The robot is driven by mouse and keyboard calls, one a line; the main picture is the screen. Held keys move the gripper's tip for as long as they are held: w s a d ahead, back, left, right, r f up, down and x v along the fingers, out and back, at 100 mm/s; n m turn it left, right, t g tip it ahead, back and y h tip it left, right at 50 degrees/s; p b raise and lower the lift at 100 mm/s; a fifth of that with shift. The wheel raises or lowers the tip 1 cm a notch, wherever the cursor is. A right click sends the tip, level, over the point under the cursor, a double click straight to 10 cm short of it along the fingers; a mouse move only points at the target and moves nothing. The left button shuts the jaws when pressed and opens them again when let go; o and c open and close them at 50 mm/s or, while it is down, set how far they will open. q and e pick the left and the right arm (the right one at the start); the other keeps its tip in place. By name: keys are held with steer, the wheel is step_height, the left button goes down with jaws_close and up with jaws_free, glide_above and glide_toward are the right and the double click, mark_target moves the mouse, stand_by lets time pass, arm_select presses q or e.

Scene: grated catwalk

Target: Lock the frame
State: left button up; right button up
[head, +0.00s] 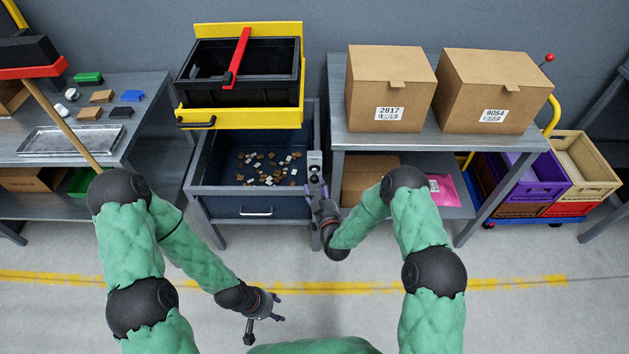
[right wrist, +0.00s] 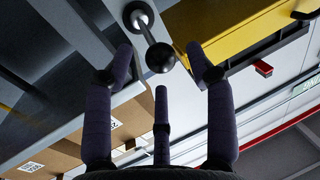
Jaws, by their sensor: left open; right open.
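A yellow frame (head: 298,117) holds a black bin (head: 240,96) above an open drawer at the back centre. A red bar (head: 239,58) lies across the bin top. A grey post (head: 315,160) stands at the frame's right. In the right wrist view, a short lever with a black ball knob (right wrist: 160,57) shows near the yellow frame (right wrist: 245,38). My right gripper (head: 318,188) is open by the post; its fingers (right wrist: 163,70) spread to either side of the knob without closing on it. My left gripper (head: 272,308) is open and empty, low over the floor.
A drawer (head: 215,176) with scattered small pieces is below the frame. A bench with two cardboard boxes (head: 388,85) (head: 490,88) stands right of the post. A left bench (head: 140,92) holds small blocks and a metal tray (head: 72,139). The floor in front is clear.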

mark_target(315, 179)
steer(key=shift+w+a+b, duration=0.15)
steer(key=shift+w, duration=0.85)
steer(key=shift+w+a+b, duration=0.15)
steer(key=shift+w, duration=0.8)
steer(key=c, duration=1.1)
